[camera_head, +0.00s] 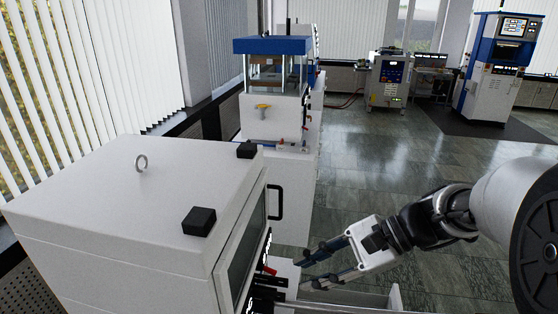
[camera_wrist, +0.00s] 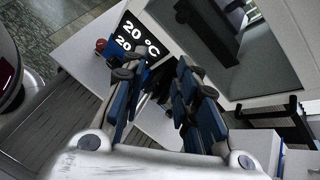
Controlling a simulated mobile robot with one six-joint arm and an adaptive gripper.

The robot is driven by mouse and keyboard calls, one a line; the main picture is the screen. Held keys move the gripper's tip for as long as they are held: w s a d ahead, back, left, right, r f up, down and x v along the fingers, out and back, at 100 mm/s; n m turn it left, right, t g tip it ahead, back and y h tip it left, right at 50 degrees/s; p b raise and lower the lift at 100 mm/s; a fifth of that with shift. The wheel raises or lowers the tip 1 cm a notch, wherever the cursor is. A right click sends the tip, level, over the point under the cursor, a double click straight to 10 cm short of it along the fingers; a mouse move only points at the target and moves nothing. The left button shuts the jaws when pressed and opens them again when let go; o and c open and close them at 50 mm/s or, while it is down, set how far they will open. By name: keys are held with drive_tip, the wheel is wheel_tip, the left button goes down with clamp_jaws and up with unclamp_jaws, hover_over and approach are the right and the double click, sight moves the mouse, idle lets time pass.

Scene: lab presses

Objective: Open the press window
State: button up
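The white press (camera_head: 130,200) stands at the lower left of the head view. Its window (camera_head: 246,240) is a dark pane in a white frame and looks closed. A black handle (camera_head: 277,202) stands out from the frame's far side. In the wrist view the window (camera_wrist: 245,60) fills the upper right, with a black bar that looks like the handle (camera_wrist: 275,112) below it. My gripper (camera_head: 304,273) is in front of the press, lower than the handle and apart from it. Its two fingers, also in the wrist view (camera_wrist: 158,85), are spread with nothing between them.
A display reading 20 °C (camera_wrist: 138,42) and a red button (camera_wrist: 101,45) are on the press front. Another press with a blue top (camera_head: 270,46) stands behind. Window blinds (camera_head: 90,60) line the left. The floor (camera_head: 390,150) to the right is open.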

drive_tip(key=w+d+r+m+t+y+p, duration=0.1)
drive_tip(key=w+d+m+t+y+p, duration=0.15)
drive_tip(key=w+d+m, duration=0.35)
drive_tip(key=w+d+m+t+y+p, duration=0.1)
drive_tip(key=w+d+m+t+y, duration=0.25)
drive_tip(key=w, duration=0.55)
drive_tip(key=b, duration=0.3)
hover_over(280, 215)
drive_tip(key=shift+w, duration=0.3)
drive_tip(key=shift+c, duration=0.2)
clamp_jaws()
